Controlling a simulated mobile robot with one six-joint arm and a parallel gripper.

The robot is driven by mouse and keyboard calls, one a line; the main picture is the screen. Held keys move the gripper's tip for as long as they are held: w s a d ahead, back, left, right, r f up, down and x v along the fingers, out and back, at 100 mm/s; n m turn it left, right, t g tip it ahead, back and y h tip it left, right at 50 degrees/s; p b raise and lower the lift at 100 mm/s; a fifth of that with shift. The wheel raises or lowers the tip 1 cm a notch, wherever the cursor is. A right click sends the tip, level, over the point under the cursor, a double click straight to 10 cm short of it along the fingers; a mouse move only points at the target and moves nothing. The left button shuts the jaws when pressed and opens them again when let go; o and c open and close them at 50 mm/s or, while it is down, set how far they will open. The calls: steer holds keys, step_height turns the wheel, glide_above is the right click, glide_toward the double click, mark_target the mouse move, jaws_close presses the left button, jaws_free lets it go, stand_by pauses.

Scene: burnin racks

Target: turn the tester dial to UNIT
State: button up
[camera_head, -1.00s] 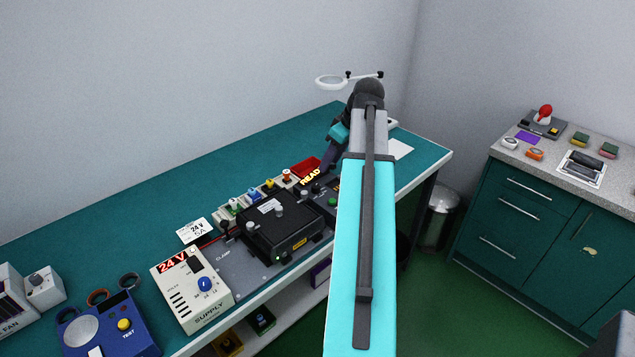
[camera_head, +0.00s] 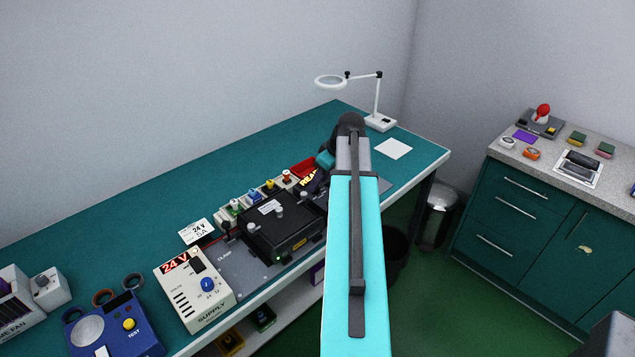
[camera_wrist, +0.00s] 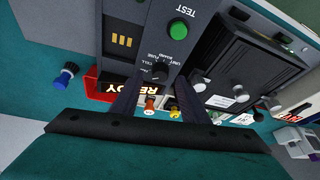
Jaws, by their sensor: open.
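The tester (camera_wrist: 150,35) is a dark grey panel in the wrist view, with a green TEST button (camera_wrist: 178,27) and a lit READY display (camera_wrist: 135,87). Its dial (camera_wrist: 160,72) is a small black knob with several labels around it, UNIT and FUSE among them. Which label it points at is too small to tell. My gripper (camera_wrist: 161,85) is open, its two dark fingers on either side of the dial in the picture. I cannot tell whether they touch it. In the head view my arm covers most of the tester; part of the display (camera_head: 311,180) shows.
A black clamped unit (camera_head: 285,230) lies next to the tester, with a row of coloured-top posts behind it. A 24 V supply (camera_head: 195,290) stands nearer. A red tray (camera_head: 303,168) and a magnifier lamp (camera_head: 380,122) are farther back. The bench's back left is clear.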

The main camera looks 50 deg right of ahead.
steer(key=shift+x, duration=1.1)
jaws_close()
